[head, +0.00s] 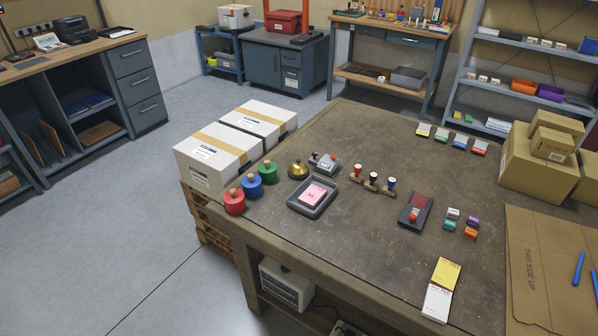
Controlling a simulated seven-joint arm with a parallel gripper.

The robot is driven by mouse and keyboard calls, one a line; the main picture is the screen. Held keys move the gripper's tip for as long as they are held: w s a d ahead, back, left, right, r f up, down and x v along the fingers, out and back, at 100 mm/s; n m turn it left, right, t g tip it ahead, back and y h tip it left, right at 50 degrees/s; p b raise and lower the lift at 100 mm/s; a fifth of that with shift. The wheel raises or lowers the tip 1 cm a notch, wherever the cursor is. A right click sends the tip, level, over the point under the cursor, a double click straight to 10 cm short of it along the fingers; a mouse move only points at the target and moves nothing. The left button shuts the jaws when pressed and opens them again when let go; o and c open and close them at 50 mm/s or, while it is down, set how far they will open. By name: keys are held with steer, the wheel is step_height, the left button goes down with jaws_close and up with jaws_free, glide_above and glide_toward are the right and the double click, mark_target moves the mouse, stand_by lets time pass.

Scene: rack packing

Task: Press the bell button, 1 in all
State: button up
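A brass desk bell (298,170) stands on the brown table (350,240), near its far left edge. It is a gold dome with a small knob on top, too small to see in detail. Nothing covers it. It sits behind a grey tray (302,208) holding a pink pad, and to the right of a blue and a green knobbed cylinder. My gripper is not in view.
Red (234,202), blue (252,186) and green (269,171) knobbed cylinders line the left edge. A grey stamp-like device (327,166) and several wooden-handled stamps (372,182) stand right of the bell. Cardboard boxes (538,160) occupy the right. The table's middle is mostly clear.

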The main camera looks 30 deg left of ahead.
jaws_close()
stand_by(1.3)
